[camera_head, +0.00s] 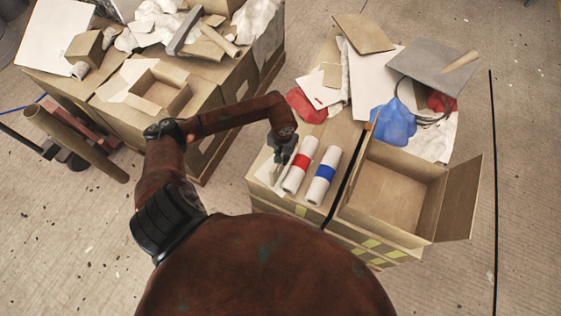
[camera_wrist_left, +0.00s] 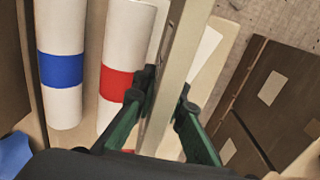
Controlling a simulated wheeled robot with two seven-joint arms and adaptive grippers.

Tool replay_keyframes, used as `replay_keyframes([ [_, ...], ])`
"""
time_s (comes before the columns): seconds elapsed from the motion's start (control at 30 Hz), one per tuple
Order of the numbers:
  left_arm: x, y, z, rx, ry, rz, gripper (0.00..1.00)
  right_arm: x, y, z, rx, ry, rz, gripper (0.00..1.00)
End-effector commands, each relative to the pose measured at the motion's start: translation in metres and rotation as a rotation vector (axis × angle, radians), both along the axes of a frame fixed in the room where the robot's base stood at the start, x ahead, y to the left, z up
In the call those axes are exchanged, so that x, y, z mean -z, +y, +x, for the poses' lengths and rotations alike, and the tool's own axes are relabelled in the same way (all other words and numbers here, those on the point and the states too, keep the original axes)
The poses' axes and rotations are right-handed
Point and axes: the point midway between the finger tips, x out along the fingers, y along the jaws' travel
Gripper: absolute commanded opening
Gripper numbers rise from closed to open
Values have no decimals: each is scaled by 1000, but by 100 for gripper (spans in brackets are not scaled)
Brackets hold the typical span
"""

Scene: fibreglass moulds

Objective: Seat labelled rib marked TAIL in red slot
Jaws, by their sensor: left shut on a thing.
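My left gripper (camera_head: 281,157) is over the near left part of the cardboard-box worktop, beside the white roll with a red band (camera_head: 300,166). In the left wrist view the green fingers (camera_wrist_left: 167,98) are shut on a thin beige board (camera_wrist_left: 181,60), seen nearly edge-on. I cannot read any label on it, so I cannot tell whether it is the TAIL rib. The white roll with a blue band (camera_head: 323,172) lies parallel to the red-banded one. I cannot make out a red slot. My right gripper is not in view.
An open, empty cardboard box (camera_head: 400,185) stands right of the rolls. Behind lie a red cloth (camera_head: 305,105), a blue cloth (camera_head: 393,122) and a grey board (camera_head: 435,66). Another cluttered box stack (camera_head: 110,85) stands at the left, with bare floor between.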

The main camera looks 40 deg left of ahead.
Motion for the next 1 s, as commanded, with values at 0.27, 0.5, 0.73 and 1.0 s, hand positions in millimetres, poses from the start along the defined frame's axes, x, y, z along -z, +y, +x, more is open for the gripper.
replay_keyframes([
  [0.27, 18, 12, -3, -2, 1, -2, 0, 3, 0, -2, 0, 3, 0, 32],
  [0.5, 45, 11, -2, -1, -1, -2, 0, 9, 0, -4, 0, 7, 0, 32],
  [0.73, 45, 12, -2, 1, -2, 0, 0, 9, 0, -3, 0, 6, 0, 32],
  [1.0, 47, 11, -2, 1, -2, 0, 23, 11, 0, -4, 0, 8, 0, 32],
])
